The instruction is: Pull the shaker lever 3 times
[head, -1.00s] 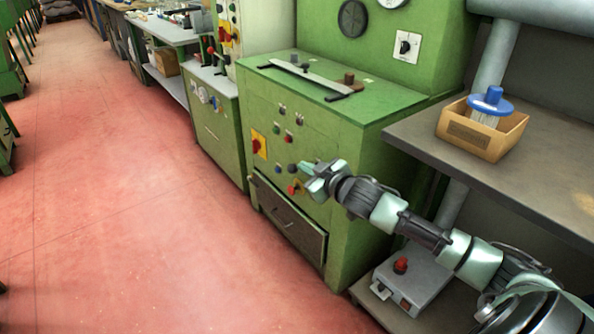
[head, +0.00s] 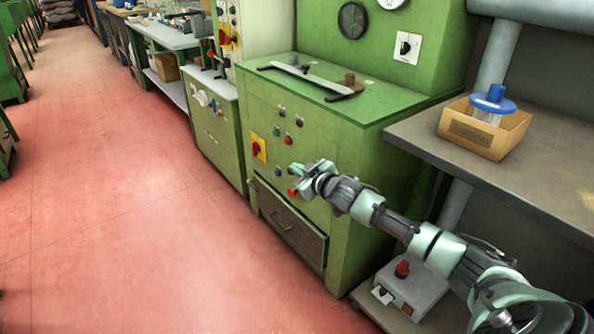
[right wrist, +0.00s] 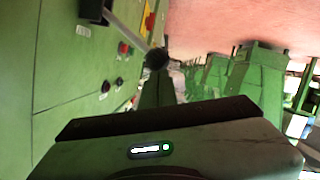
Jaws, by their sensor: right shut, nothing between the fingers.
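A lever with a pale rod and a round black knob (right wrist: 156,58) shows in the right wrist view, sticking out from the green cabinet front. In the head view I cannot make it out behind my gripper. My right gripper (head: 296,168) is in front of the cabinet's front panel, above the drawer. Its fingers are shut and empty. In the right wrist view the fingers (right wrist: 158,85) point toward the black knob, and the knob appears just at their tips. I cannot tell whether they touch it. My left gripper is not in view.
The green cabinet (head: 350,130) carries buttons, a red-yellow switch (head: 258,148) and a drawer (head: 288,225). To the right, a shelf (head: 560,185) holds a cardboard box (head: 478,138) with a blue-lidded container. A grey control box (head: 425,285) stands below. The red floor (head: 140,220) is clear.

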